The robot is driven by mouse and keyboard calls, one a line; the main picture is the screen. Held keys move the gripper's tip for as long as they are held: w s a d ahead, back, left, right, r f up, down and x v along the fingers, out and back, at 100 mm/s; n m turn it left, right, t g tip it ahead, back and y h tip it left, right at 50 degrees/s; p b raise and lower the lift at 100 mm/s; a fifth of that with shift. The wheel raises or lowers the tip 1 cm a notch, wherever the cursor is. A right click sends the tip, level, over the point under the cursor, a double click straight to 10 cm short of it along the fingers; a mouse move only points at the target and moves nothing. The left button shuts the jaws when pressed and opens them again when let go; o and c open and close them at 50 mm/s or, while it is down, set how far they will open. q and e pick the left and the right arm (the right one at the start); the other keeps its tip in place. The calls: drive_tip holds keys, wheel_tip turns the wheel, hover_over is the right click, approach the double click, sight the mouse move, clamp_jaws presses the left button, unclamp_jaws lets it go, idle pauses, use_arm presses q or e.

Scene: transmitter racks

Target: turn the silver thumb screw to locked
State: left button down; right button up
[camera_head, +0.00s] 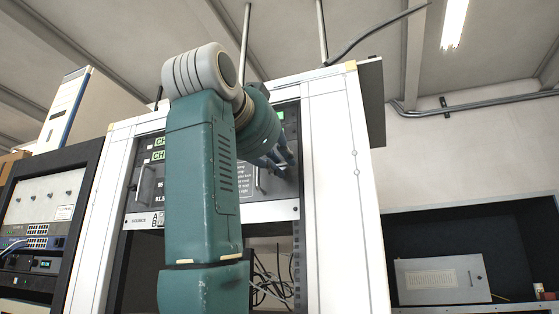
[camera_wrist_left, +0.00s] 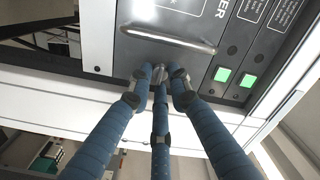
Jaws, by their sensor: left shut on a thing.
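The silver thumb screw (camera_wrist_left: 165,73) shows in the left wrist view at the lower edge of a dark rack panel (camera_wrist_left: 187,60), below a silver bar handle. My left gripper (camera_wrist_left: 164,80) has its blue fingers closed around it, so only a small part of the screw is visible and its turn position cannot be read. In the head view my left gripper (camera_head: 280,163) is against the right part of the panel in the white rack, and the screw is hidden there. My right gripper is in neither view.
The silver bar handle (camera_wrist_left: 168,38) runs close beside the fingers. Below the panel is an open bay with loose cables (camera_head: 268,285). Another equipment rack (camera_head: 40,225) stands at the left.

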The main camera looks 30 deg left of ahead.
use_arm(q)
drive_tip(key=c, duration=1.8)
unclamp_jaws()
drive_tip(key=shift+a, duration=0.1)
drive_tip(key=shift+c, duration=0.2)
drive_tip(key=shift+o, duration=0.9)
drive_tip(key=shift+w+a+f, duration=0.1)
drive_tip(key=shift+w+a, duration=0.05)
drive_tip(key=shift+w, duration=0.05)
drive_tip(key=v, duration=0.7)
drive_tip(key=shift+s, duration=0.3)
drive_tip(key=shift+w, duration=0.15)
